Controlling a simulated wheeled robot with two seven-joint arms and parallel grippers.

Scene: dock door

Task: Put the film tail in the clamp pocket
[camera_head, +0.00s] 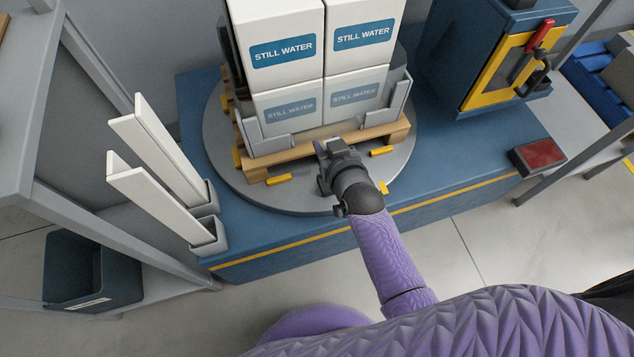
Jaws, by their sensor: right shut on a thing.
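My right gripper (331,150) is at the front edge of the wooden pallet (365,139), just below the lower white box on the right. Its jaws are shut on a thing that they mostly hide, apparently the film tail. The lower boxes (287,108) look hazy, as if film covers them; the upper boxes (296,22) look clear. I cannot make out a clamp pocket for certain. My left gripper is not in view.
The pallet stands on a round grey turntable (232,164) on a blue platform (466,170). A blue cabinet (468,52) with a red handle stands at right, beside a red pad (537,156).

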